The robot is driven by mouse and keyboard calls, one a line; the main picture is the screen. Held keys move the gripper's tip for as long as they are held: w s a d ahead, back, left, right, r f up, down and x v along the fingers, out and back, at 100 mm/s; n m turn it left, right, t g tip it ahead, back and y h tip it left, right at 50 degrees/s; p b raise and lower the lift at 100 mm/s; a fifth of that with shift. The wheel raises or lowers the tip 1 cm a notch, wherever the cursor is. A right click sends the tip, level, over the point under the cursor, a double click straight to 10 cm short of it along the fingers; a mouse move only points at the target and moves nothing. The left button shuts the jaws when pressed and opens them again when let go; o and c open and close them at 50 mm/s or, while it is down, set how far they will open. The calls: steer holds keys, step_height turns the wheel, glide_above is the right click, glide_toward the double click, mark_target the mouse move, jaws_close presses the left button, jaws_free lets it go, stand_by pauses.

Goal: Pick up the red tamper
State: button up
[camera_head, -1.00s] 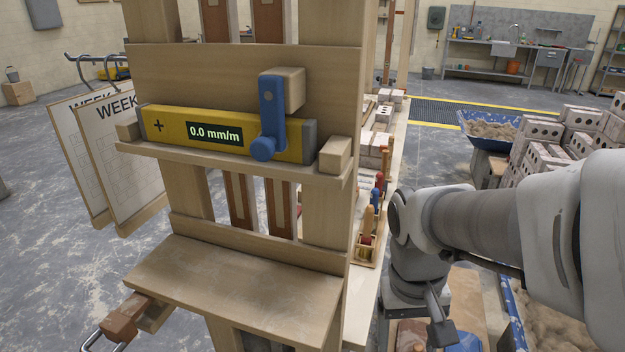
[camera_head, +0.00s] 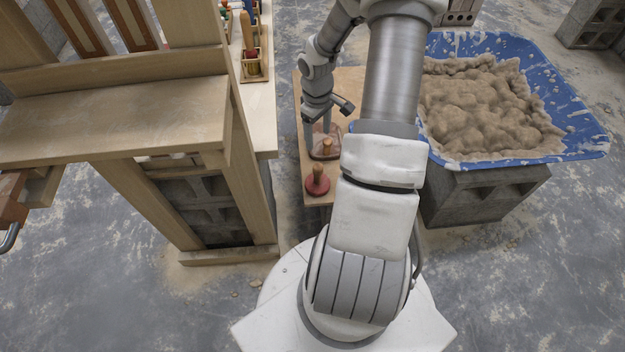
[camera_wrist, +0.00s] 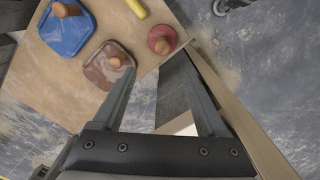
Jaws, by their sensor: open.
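The red tamper (camera_head: 317,186) is a round red disc with an upright wooden knob, standing near the front end of a wooden board (camera_head: 310,98). In the wrist view the red tamper (camera_wrist: 160,45) lies close to the board's edge, just beyond the fingertips. My gripper (camera_head: 320,140) is open and empty, pointing down above the board, behind the red tamper in the head view. In the wrist view my gripper (camera_wrist: 160,62) has its fingers spread, with nothing between the tips.
A brown square tamper (camera_wrist: 100,75) and a blue one (camera_wrist: 80,38) stand close by on the board, with a yellow handle (camera_wrist: 137,8) beyond. A blue mortar tub (camera_head: 545,75) stands on blocks at right. A wooden bench frame (camera_head: 243,150) is at left.

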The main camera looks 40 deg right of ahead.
mark_target(317, 164)
step_height(317, 164, down, 14)
steer(key=b, duration=0.5)
steer(key=shift+w+d, duration=0.1)
steer(key=shift+w, duration=0.05)
steer(key=shift+s+f+b, duration=0.2)
steer(key=shift+f+b, duration=0.5)
steer(key=shift+f, duration=0.6)
steer(key=shift+s+f+b, duration=0.2)
steer(key=shift+f+b, duration=0.5)
steer(key=shift+f, duration=0.6)
jaws_close()
